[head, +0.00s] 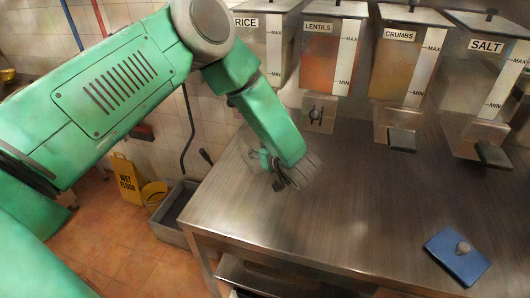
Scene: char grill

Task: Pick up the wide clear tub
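I cannot make out a wide clear tub anywhere in the head view. My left gripper (281,182) is at the left part of the steel counter (330,215), low over its surface. Its fingers are small and partly hidden behind the green wrist, so I cannot tell whether they are open or shut. I see nothing clearly held in it. My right gripper is not in view.
Wall dispensers labelled rice (271,45), lentils (322,55), crumbs (400,65) and salt (482,75) hang above the counter's back. A blue flat item (455,262) lies at front right. A grey bin (172,222) and yellow wet-floor sign (126,180) stand on the floor. Mid-counter is clear.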

